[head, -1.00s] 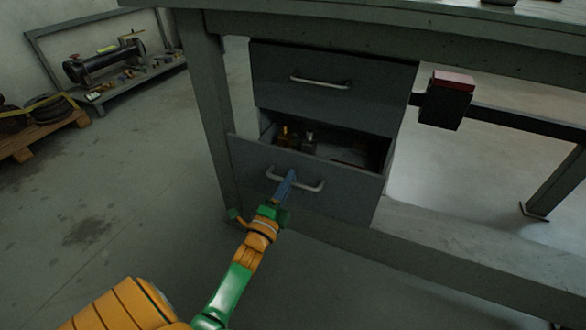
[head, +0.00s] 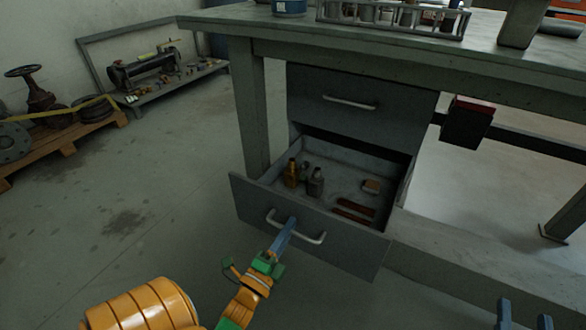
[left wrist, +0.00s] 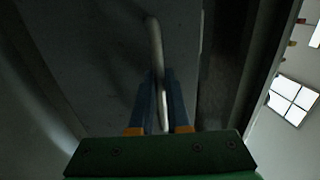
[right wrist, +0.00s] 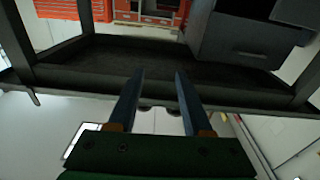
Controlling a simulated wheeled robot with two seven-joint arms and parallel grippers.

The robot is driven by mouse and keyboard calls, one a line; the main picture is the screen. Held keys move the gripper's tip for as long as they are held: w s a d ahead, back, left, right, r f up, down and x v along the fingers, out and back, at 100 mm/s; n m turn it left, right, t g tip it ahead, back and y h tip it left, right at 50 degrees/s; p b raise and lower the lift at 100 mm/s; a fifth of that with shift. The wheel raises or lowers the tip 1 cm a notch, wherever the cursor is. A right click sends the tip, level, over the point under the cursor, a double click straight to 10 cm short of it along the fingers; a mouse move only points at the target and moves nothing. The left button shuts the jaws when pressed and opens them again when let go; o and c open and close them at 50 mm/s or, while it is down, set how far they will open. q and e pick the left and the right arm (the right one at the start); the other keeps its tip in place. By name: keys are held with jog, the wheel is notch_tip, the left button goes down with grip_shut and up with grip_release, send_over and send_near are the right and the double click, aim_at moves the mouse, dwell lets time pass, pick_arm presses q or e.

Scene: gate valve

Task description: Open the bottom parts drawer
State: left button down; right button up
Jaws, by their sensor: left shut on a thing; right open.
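The bottom parts drawer (head: 350,244) is pulled well out from under the workbench in the head view. Inside it lie small bottles (head: 292,172), reddish strips (head: 354,209) and a small tan block (head: 371,186). My left gripper (head: 288,226) is shut on the drawer's bar handle (head: 316,239). In the left wrist view the handle (left wrist: 155,50) runs between the two blue fingers (left wrist: 160,95). My right gripper (head: 524,312) shows at the lower right edge of the head view. It is open and empty in the right wrist view (right wrist: 155,90), apart from the drawer.
The closed upper drawer (head: 350,105) sits above the bottom one. A dark box with a red top (head: 467,124) hangs on the bench rail to the right. The bench leg (head: 249,120) stands left of the drawers.

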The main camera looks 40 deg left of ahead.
pick_arm(q)
jog(key=shift+s+d, duration=0.1)
jog(key=shift+s, duration=0.3)
pick_arm(e)
jog(key=shift+d+f+g, duration=0.15)
jog(key=shift+f+g, duration=0.35)
jog(key=shift+f, duration=0.4)
pick_arm(q)
jog(key=c, duration=1.2)
grip_release()
jog(key=shift+o, duration=0.2)
jog(key=v, duration=0.7)
jog(key=shift+p, duration=0.45)
pick_arm(e)
jog(key=f+g, duration=0.2)
jog(key=f, duration=0.1)
jog(key=s+d+f+g+h, duration=0.1)
jog(key=f, duration=0.1)
jog(key=shift+s, duration=0.1)
